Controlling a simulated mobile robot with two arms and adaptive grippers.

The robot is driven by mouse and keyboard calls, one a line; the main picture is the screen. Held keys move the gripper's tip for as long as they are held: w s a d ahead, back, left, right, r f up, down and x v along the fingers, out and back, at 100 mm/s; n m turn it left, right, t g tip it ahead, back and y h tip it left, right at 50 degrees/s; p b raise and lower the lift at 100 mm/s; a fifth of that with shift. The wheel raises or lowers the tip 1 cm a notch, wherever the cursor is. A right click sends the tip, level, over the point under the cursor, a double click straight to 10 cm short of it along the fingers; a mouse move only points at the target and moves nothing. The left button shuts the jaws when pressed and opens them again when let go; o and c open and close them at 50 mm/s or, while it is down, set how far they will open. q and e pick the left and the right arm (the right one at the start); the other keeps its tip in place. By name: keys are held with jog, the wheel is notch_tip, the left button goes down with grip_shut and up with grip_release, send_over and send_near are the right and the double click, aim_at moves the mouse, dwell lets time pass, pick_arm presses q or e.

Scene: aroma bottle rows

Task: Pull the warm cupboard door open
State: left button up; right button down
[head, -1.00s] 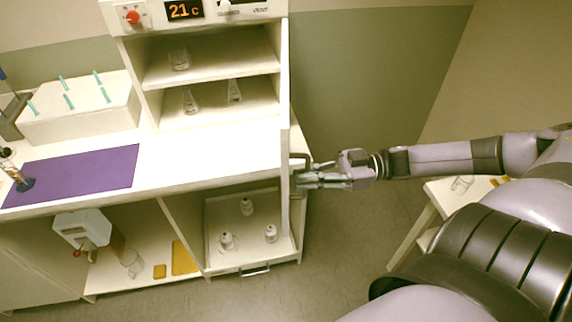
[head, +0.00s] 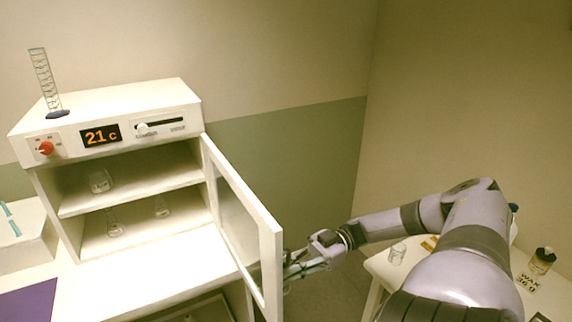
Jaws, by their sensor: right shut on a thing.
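The warm cupboard (head: 155,110) is a white cabinet on the bench at the left, with a red knob, a display reading 21 c and a slider. Its door (head: 273,240), a white frame with a clear pane, stands wide open, swung out from the cupboard's right side. Several glass flasks, one of them here (head: 100,181), stand on the shelves inside. My right gripper (head: 292,268) is at the outer face of the door, near its free edge, shut on the door handle, which is mostly hidden by the fingers. My left gripper is out of view.
A tall glass cylinder (head: 46,84) stands on top of the cupboard. A purple mat (head: 28,302) lies on the bench at lower left. A side table (head: 378,266) at right carries a beaker (head: 397,254) and a dark-capped bottle (head: 542,261).

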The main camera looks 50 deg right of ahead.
jog(key=shift+f, duration=0.1)
jog(key=c, duration=1.7)
grip_release()
jog(key=v, duration=1.2)
